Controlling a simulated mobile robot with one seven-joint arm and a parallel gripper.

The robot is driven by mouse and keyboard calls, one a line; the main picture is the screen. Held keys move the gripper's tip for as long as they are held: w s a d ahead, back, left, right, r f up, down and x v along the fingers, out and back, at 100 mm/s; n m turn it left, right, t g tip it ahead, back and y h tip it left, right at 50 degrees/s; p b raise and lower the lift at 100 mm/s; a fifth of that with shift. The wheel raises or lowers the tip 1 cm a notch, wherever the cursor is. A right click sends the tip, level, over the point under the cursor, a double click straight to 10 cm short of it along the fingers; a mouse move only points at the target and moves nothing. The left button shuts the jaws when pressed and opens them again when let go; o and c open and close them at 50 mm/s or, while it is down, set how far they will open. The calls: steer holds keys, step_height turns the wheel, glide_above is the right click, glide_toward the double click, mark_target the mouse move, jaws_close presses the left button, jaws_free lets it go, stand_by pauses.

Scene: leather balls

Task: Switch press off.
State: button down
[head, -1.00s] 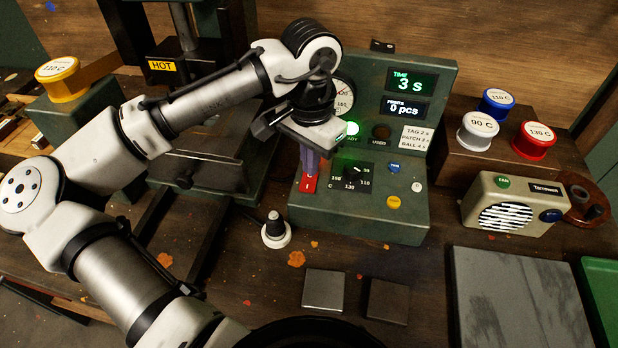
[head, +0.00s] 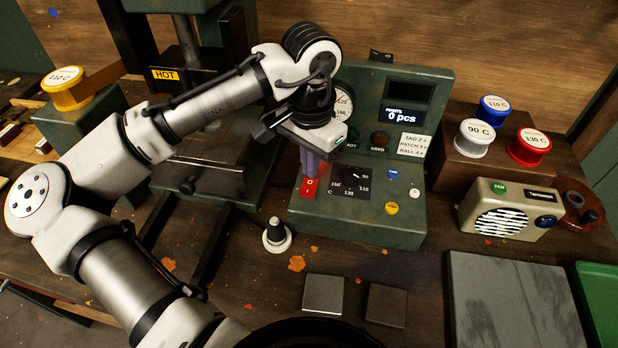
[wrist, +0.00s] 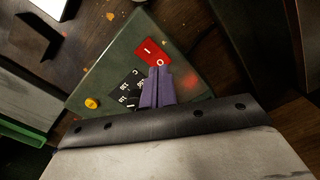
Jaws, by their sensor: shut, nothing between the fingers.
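The green control box (head: 406,222) stands in the middle of the bench with a red rocker switch (head: 309,188) on its sloped panel. The switch also shows in the wrist view (wrist: 149,52), with its I and O marks visible. My gripper (head: 311,172) is shut and empty, its purple fingers at the O end of the switch; in the wrist view the fingertips (wrist: 158,70) touch or nearly touch it. The time display (head: 409,92) is dark, and the pieces display (head: 403,116) reads 0 pcs. The ready lamp is unlit and partly hidden by my gripper.
A press marked HOT (head: 166,74) stands behind my arm at the left. Two square plates (head: 323,294) lie in front.

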mark_target(310, 182)
step_height(310, 182, up, 5)
steer(key=p, duration=0.4)
steer(key=shift+f, duration=0.1)
stand_by(0.5)
